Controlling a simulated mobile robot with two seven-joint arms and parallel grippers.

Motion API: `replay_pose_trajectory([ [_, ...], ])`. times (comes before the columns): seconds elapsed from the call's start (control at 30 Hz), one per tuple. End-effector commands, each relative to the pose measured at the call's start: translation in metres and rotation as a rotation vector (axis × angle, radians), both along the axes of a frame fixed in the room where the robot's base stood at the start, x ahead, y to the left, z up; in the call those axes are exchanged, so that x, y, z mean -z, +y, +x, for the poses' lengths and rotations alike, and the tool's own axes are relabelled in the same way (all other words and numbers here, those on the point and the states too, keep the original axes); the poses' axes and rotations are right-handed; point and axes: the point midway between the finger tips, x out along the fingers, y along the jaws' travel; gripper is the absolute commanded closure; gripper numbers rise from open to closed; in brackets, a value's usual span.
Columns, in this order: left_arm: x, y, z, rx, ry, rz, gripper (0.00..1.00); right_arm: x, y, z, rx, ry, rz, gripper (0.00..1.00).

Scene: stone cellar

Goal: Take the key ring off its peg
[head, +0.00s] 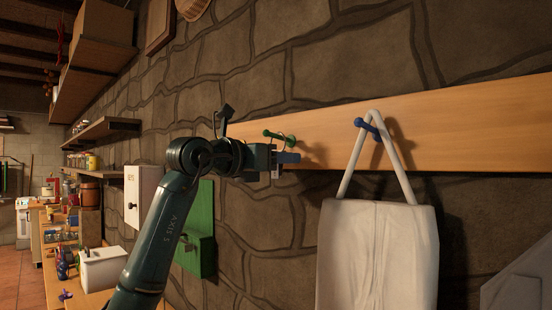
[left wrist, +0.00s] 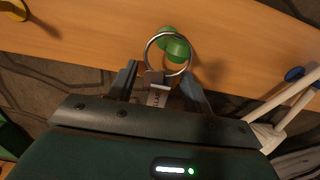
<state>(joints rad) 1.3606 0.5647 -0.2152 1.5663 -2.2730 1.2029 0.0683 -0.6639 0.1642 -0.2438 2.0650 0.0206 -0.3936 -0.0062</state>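The key ring (left wrist: 149,50) is a thin metal loop hanging around the green peg (left wrist: 177,48) on a wooden rail. A small metal tag or key (left wrist: 158,94) hangs from the ring. In the head view the green peg (head: 273,134) sticks out of the rail, with the ring on it partly hidden by my gripper. My left gripper (left wrist: 160,84) is just below the peg, its two fingers apart on either side of the hanging tag. I see gaps between the tag and the fingers. My right gripper is in neither view.
A white bag (head: 375,250) hangs from a blue peg (head: 366,126) to the right on the wooden rail (head: 470,125). A green wall box (head: 200,235) and a white cabinet (head: 143,195) are left, behind my arm. The stone wall lies close behind.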

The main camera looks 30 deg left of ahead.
Motion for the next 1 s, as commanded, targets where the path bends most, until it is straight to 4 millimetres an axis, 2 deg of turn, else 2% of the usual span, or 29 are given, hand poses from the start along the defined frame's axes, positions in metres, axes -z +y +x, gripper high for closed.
replay_pose_trajectory([
  [0.07, 0.0001, 0.0001, -0.0001, 0.0, 0.0, 0.0, 0.57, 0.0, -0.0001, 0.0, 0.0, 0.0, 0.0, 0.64],
  [0.5, -0.0001, 0.0003, -0.0003, 0.0, 0.0, 0.0, 0.92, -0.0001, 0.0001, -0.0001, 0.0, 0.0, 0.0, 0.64],
  [0.53, -0.0004, 0.0004, -0.0004, 0.0, -0.001, 0.0, 0.72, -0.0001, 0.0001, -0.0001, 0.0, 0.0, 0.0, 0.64],
  [0.7, -0.0004, 0.0004, -0.0004, 0.0, -0.001, 0.0, 0.86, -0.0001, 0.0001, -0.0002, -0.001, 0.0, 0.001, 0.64],
  [1.0, -0.0071, 0.0011, -0.002, -0.001, -0.001, 0.0, 0.86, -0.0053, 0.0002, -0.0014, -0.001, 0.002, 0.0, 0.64],
])
